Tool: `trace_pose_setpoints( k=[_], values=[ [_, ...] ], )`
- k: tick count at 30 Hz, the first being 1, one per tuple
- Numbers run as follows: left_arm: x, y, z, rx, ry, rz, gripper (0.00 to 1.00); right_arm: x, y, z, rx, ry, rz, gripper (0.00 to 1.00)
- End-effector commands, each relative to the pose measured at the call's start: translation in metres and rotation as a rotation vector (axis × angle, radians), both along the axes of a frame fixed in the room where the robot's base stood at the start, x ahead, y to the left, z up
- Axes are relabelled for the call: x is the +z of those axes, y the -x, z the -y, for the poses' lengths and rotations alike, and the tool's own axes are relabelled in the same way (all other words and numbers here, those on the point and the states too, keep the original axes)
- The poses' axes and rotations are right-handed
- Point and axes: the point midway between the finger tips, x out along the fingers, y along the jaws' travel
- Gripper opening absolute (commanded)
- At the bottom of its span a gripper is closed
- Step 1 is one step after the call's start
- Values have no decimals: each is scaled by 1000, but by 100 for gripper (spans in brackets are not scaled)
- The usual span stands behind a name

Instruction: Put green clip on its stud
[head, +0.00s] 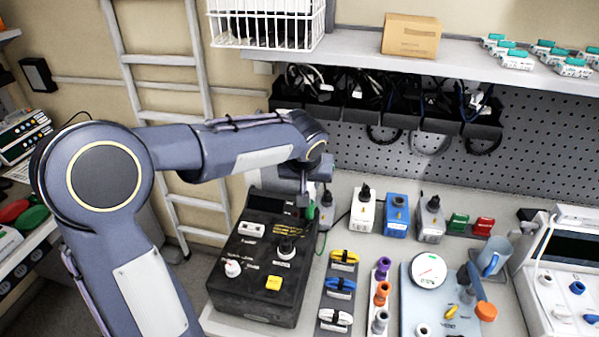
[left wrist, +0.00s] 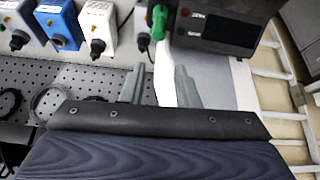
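A green clip (head: 311,210) stands at the right rear corner of a black box (head: 262,262) on the bench. In the left wrist view the green clip (left wrist: 158,24) is just beyond my fingertips, beside the box's dark front panel (left wrist: 215,25). My left gripper (head: 306,197) points down close above the clip. I cannot tell which part is the clip's stud. My right gripper is not in view.
A white device (head: 362,212), a blue device (head: 396,216) and a grey device (head: 432,222) stand to the right. Small green (head: 457,222) and red (head: 483,226) blocks are further right. A strip with cable bundles (head: 340,288) lies beside the box. A shelf (head: 365,42) hangs above.

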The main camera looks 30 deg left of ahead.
Motion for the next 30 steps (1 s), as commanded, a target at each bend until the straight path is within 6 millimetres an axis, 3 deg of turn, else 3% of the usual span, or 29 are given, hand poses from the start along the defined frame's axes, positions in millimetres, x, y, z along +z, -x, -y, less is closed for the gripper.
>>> trace_pose_setpoints(
  k=[3, 11, 17, 22, 30],
  values=[
    [-3, -12, 2, 7, -12, 7, 28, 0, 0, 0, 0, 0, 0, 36],
    [-21, -12, 2, 8, -13, 7, 28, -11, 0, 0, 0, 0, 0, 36],
    [-48, -11, 2, 9, -12, 4, 28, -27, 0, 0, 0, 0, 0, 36],
    [-70, -11, 2, 8, -11, 8, 28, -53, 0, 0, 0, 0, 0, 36],
    [-78, -11, 2, 8, -12, 7, 28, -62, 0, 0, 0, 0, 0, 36]
  ],
)
